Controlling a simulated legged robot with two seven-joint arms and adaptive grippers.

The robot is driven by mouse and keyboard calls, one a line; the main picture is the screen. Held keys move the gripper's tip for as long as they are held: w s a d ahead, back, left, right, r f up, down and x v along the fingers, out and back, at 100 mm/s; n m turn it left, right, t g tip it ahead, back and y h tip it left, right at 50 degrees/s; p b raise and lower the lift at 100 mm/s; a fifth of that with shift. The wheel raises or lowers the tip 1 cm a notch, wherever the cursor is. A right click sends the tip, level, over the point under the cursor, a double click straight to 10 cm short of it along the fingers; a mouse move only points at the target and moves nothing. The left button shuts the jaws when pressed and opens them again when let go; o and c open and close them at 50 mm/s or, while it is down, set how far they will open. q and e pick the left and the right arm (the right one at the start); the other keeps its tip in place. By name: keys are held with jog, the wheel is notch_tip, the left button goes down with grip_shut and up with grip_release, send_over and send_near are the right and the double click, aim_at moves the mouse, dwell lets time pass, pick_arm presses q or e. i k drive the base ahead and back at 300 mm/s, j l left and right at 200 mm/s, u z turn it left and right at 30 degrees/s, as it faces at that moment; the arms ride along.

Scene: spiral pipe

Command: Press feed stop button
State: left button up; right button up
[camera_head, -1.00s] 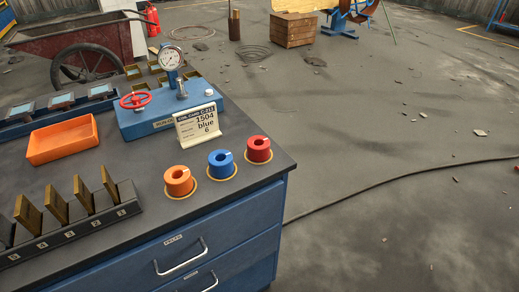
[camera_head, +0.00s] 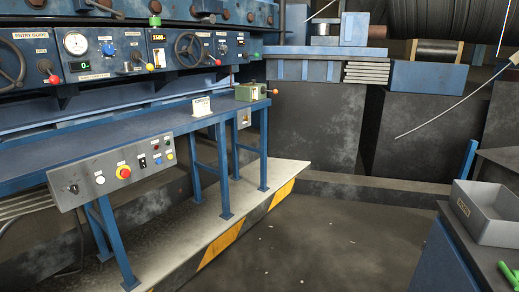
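A grey control panel (camera_head: 112,171) is mounted on the front of a blue bench on the left. It carries a large red mushroom button on a yellow base (camera_head: 124,172), a white button (camera_head: 100,180) to its left, a dark knob (camera_head: 73,188) at the far left, and several small switches and coloured buttons to its right. The small labels are too blurred to read, so I cannot tell which one is marked feed stop. Neither of my grippers is in view.
Above the bench (camera_head: 90,144) is a blue console (camera_head: 110,62) with handwheels, gauges and levers. A striped platform edge (camera_head: 228,237) lies below the bench. Dark floor (camera_head: 320,245) is open in the middle. A grey bin (camera_head: 490,212) stands on a counter at right.

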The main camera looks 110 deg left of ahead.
aim_at(125, 173)
jog(key=u, duration=4.45)
jog(key=i+l+u, duration=0.35)
jog(key=l, duration=0.3)
jog(key=i+l+u, duration=0.2)
jog(key=l, duration=0.15)
jog(key=i+l+u, duration=0.2)
jog(key=l, duration=0.15)
jog(key=l+u, duration=0.15)
jog(key=l, duration=0.2)
jog(key=l+u, duration=0.2)
jog(key=l, duration=0.2)
jog(key=i, duration=0.05)
